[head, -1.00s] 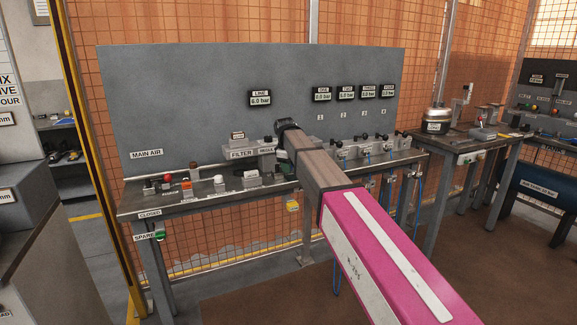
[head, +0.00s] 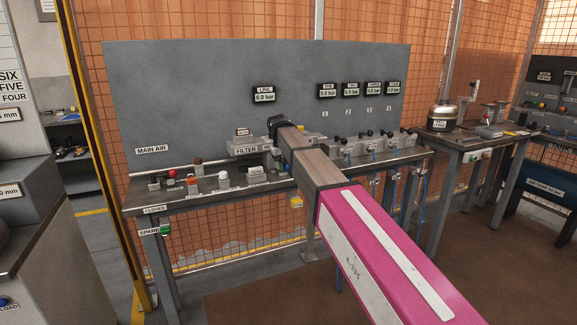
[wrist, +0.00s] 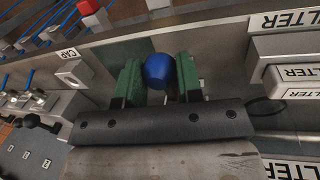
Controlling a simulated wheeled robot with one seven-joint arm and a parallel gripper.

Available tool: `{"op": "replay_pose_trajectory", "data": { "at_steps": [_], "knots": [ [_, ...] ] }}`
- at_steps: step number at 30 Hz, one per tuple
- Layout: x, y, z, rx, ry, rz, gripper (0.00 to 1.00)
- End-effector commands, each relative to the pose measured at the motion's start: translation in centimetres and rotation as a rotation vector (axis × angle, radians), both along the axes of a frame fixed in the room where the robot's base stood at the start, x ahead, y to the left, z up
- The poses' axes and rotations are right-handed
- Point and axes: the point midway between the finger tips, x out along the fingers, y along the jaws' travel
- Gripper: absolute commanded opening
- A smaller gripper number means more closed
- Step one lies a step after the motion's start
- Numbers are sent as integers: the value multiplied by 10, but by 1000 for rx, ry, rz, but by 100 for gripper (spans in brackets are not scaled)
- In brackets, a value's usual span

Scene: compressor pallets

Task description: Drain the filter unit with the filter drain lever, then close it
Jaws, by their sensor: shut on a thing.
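In the wrist view my gripper (wrist: 159,78) has its two green fingers shut on a blue rounded knob (wrist: 158,70), which looks like the filter drain lever's handle. The lever's stem is hidden, so its angle cannot be told. The filter unit's grey blocks (wrist: 290,45) stand right of the fingers, with upside-down FILTER labels. In the head view the filter unit (head: 246,151) sits on the bench left of my wrist. My arm hides the gripper and knob there.
The grey bench (head: 150,205) carries a row of small fittings, with a red knob (head: 171,173) at its left. Valves (head: 365,134) stand right of my arm. The back panel (head: 190,100) holds gauges; the line gauge (head: 264,95) reads 6.0 bar. A block labelled CAP (wrist: 73,73) is left of the fingers.

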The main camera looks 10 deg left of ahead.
Motion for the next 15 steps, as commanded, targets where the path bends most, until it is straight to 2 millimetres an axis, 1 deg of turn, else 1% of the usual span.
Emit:
{"op": "replay_pose_trajectory", "data": {
  "at_steps": [6, 15],
  "knots": [
    [-2, 4, 0, 1, 0, -75, 10],
    [-3, 5, 0, 1, 0, -107, 10]
  ]
}}
